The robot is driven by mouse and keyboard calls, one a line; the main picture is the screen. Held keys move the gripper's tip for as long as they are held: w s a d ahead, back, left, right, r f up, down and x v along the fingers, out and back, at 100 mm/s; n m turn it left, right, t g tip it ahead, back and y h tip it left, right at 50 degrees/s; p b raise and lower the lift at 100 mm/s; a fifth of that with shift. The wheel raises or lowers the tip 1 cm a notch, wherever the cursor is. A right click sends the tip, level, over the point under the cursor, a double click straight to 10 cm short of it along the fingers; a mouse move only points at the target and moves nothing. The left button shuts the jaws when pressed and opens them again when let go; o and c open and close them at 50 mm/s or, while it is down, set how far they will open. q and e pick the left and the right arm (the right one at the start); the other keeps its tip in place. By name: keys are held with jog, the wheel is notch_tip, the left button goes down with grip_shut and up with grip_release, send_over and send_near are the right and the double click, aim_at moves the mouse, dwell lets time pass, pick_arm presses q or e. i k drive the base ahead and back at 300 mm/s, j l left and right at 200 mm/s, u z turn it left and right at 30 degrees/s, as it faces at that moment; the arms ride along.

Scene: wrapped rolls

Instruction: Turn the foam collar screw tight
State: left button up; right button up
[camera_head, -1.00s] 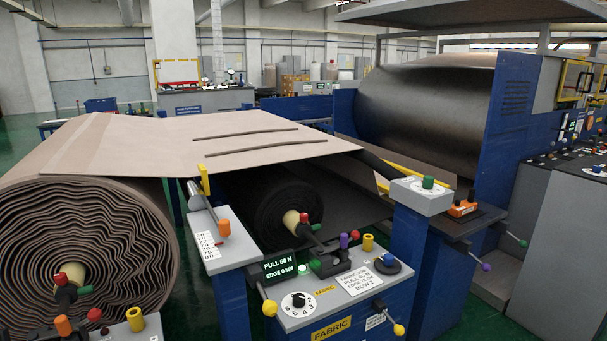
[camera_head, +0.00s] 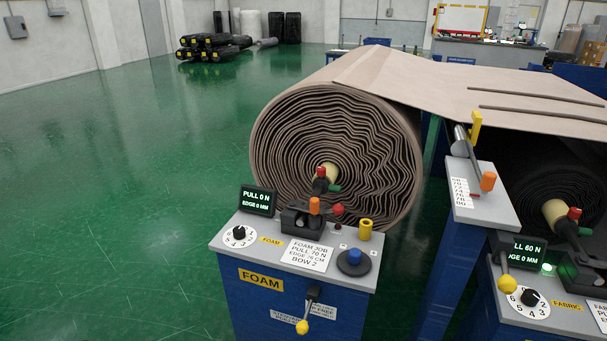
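The foam roll (camera_head: 335,135), a wide brown coil with wavy layers, stands behind the blue foam stand (camera_head: 265,305) marked FOAM. A pale core (camera_head: 328,172) shows at its middle. On the dark shaft end there, a red knob (camera_head: 321,171) points up and a green knob (camera_head: 334,188) sticks out to the right. I cannot tell which of these is the collar screw, nor whether it is tight. An orange-topped part (camera_head: 314,206) stands on the black holder (camera_head: 300,220) just below. Neither of my grippers is in view.
The foam display (camera_head: 257,201) reads PULL 0 N and EDGE 0 MM. A dial (camera_head: 238,236), blue knob (camera_head: 355,257) and yellow-tipped lever (camera_head: 303,326) sit on this stand. A grey-topped post (camera_head: 482,200) and the fabric stand (camera_head: 545,312) are at right. Green floor is clear at left.

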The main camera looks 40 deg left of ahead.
aim_at(321, 171)
jog(key=u, duration=1.05)
